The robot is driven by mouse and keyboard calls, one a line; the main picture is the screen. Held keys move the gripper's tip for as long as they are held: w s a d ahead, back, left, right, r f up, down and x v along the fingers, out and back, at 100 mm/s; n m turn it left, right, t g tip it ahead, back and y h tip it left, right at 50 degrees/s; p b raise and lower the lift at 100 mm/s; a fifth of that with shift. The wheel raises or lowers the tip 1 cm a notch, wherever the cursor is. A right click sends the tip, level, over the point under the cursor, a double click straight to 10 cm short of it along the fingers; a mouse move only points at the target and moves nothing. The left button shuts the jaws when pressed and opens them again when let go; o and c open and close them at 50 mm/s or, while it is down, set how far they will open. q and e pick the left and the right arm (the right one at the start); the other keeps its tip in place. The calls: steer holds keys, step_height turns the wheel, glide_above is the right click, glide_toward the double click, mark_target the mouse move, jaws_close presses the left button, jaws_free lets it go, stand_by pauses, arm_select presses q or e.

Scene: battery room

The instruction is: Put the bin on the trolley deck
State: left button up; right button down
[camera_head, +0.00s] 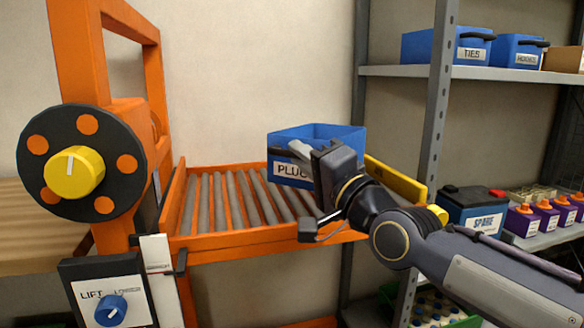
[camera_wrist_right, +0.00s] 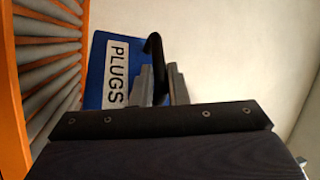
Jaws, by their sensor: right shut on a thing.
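The bin (camera_head: 343,135) is a blue open-topped box with a white PLUGS label on its front. My right gripper (camera_head: 302,160) is in front of it, shut on its black handle. In the right wrist view the handle (camera_wrist_right: 154,48) runs between the fingers, and the bin (camera_wrist_right: 94,87) shows beside them. The trolley deck (camera_head: 232,242) is an orange frame with grey rollers. The bin appears at the deck's back right end; the arm hides its underside, so I cannot tell whether it touches the rollers. My left gripper is not in view.
An orange lift post with a yellow knob (camera_head: 74,172) and a LIFT panel (camera_head: 105,300) stand at the left. A yellow bar (camera_head: 395,180) lies at the deck's right end. Grey shelving (camera_head: 437,110) with bins and a SPARE battery (camera_head: 480,210) stands at the right. The left rollers are bare.

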steer(key=f, duration=0.1)
steer(key=w+a+f, duration=0.1)
steer(key=w+f, duration=0.1)
steer(key=shift+a+f, duration=0.1)
steer(key=shift+a, duration=0.2)
steer(key=f, duration=0.1)
steer(key=f+b, duration=0.2)
steer(key=f, duration=0.1)
steer(key=shift+w+a, duration=0.15)
steer(key=shift+w, duration=0.1)
steer(key=shift+r, duration=0.15)
steer(key=c, duration=1.4)
jaws_free()
